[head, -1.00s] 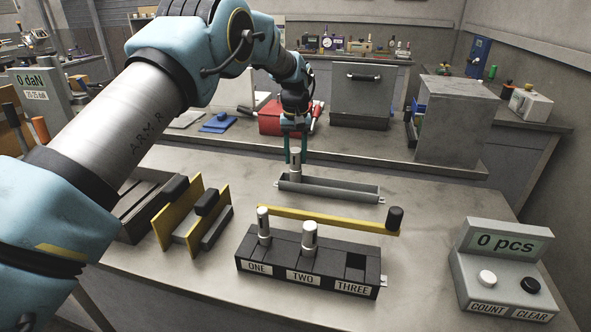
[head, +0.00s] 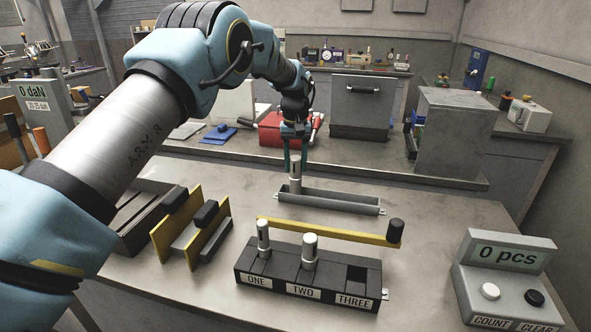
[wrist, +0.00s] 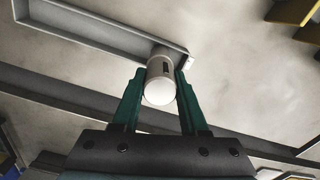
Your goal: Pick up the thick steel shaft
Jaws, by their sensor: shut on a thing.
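A steel shaft (head: 295,178) stands upright at the left end of the grey tray (head: 335,204). My gripper (head: 295,162) is above the tray's left end with its green fingers shut on the upper part of this shaft. In the wrist view the shaft (wrist: 160,82) shows its pale round end and a dark mark between the fingertips. Whether its lower end touches the tray floor I cannot tell. Two more shafts stand in the black fixture: a thinner one (head: 263,238) in slot ONE and a thicker one (head: 310,250) in slot TWO. Slot THREE is empty.
A yellow bar (head: 320,230) with a black knob (head: 395,231) lies behind the black fixture (head: 300,292). Yellow and black racks (head: 177,226) stand at the left. A counter box reading 0 pcs (head: 505,258) stands at the right. The table between is clear.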

